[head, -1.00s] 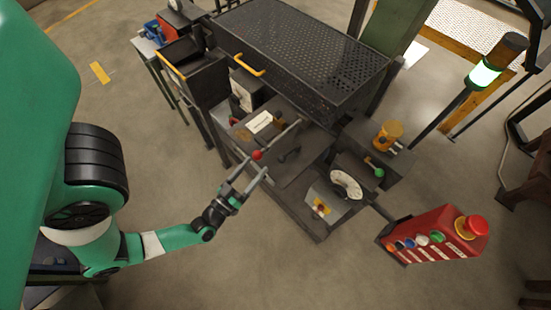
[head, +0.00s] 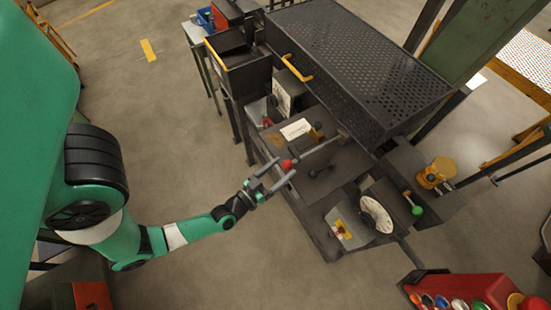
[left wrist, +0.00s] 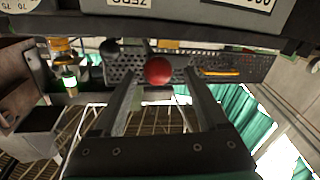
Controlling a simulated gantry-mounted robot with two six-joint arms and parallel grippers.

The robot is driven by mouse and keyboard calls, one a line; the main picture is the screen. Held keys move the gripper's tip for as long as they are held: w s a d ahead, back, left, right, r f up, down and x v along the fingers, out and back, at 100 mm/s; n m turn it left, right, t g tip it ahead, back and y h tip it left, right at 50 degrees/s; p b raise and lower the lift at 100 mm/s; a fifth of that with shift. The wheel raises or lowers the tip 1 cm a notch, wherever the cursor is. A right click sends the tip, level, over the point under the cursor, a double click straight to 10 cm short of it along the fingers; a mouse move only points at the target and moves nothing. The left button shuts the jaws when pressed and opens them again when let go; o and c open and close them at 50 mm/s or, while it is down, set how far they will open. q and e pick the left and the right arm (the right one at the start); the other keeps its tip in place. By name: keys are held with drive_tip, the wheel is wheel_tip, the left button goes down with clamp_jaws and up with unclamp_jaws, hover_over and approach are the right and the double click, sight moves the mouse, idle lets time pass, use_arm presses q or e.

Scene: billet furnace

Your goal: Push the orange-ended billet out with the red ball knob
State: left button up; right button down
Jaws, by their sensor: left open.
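The red ball knob (head: 287,164) sits at the near end of a grey rod (head: 318,149) that runs back toward the furnace. My left gripper (head: 284,168) is open, its two fingertips apart at the knob. In the left wrist view the red ball (left wrist: 157,70) shows between the open fingers (left wrist: 160,78), with a gap on each side; I cannot tell whether it is at the tips or just beyond them. I cannot make out an orange-ended billet for certain in either view. My right gripper is not in view.
A perforated dark cover (head: 360,60) with a yellow handle (head: 297,68) stands behind.

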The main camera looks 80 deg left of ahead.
use_arm(q)
drive_tip(key=shift+x, duration=1.4)
drive_tip(key=shift+d, duration=0.15)
drive_tip(key=shift+c, duration=0.2)
clamp_jaws()
drive_tip(key=shift+w, duration=0.1)
